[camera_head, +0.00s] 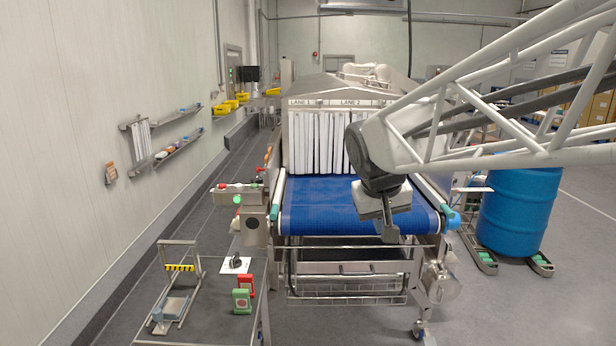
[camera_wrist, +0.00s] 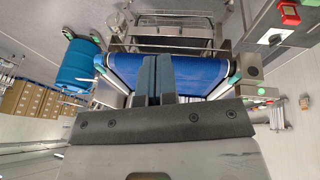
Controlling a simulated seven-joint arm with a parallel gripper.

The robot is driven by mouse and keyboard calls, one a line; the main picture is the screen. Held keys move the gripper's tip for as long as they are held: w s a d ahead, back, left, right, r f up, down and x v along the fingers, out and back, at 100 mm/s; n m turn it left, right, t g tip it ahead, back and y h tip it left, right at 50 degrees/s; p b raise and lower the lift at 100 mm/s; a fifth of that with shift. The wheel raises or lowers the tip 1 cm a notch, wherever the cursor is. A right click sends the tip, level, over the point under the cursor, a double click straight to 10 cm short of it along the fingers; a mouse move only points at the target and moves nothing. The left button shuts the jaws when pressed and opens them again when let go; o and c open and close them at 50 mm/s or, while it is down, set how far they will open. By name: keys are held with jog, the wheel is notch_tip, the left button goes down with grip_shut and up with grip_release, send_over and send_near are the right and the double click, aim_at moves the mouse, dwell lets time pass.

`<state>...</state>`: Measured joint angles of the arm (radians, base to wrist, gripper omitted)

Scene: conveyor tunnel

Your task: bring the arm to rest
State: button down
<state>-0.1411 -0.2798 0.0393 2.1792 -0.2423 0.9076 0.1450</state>
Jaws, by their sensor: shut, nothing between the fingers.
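My gripper (camera_head: 389,232) hangs in front of the right part of the blue conveyor belt (camera_head: 318,205), pointing down. Its fingers are shut with nothing between them. In the wrist view the two dark fingers (camera_wrist: 154,80) stand side by side, with the blue belt (camera_wrist: 205,72) behind them. My white lattice arm reaches in from the right side of the head view. The gripper hides a small part of the belt's front edge.
White strip curtains (camera_head: 312,140) hang at the tunnel mouth. A blue drum (camera_head: 518,212) stands at the right. A side table (camera_head: 215,300) at the lower left bears a red box (camera_head: 246,284) and a green box (camera_head: 241,301). A wire rack (camera_head: 345,287) sits below the belt.

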jog(key=s+d+f, duration=0.1)
jog(key=s+f, duration=0.2)
jog(key=s, duration=0.4)
jog(key=s+d+f+m+y, duration=0.1)
jog(key=s+f, duration=0.3)
jog(key=s, duration=0.4)
jog(key=s+d+f+g, duration=0.1)
jog(key=s+d+f, duration=0.1)
jog(key=s, duration=0.6)
jog(key=shift+d+f+m+y, duration=0.25)
jog(key=shift+f+m+y, duration=0.05)
jog(key=shift+f, duration=0.45)
dwell(4.9)
